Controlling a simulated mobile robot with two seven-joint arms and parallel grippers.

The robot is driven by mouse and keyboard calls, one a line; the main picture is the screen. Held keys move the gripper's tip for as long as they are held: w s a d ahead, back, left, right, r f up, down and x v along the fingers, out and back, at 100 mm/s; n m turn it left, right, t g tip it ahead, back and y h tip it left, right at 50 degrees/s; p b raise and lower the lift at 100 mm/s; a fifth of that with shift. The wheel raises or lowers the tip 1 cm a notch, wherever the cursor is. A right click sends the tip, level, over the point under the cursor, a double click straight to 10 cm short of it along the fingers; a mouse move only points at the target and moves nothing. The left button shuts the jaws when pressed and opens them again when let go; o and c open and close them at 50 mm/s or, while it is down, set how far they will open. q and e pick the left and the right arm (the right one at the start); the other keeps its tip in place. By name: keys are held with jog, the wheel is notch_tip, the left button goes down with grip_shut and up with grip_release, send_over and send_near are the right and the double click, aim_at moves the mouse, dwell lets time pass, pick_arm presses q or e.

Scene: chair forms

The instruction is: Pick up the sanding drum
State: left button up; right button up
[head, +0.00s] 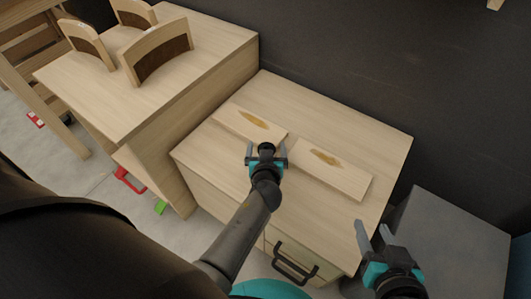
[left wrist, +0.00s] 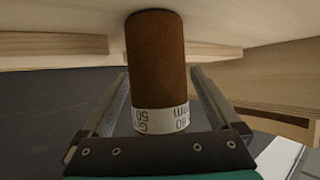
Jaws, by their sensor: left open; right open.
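The sanding drum (left wrist: 156,70) shows in the left wrist view as a brown cylinder with a white printed band at its near end. It stands between the spread fingers of my left gripper (left wrist: 160,78), with a visible gap on each side. In the head view my left gripper (head: 266,152) is over the front part of the low cabinet's top, and the drum is hidden there by the gripper and arm. My right gripper (head: 373,228) is open and empty at the cabinet's right front side.
Two pale boards with brown patches, a left one (head: 235,119) and a right one (head: 345,177), lie on the cabinet top (head: 330,120). A higher bench (head: 95,80) with several curved wooden pieces adjoins at left. A dark wall stands behind; a grey box (head: 450,235) is at right.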

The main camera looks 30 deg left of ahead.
pick_arm(q)
grip_shut()
dwell(0.8)
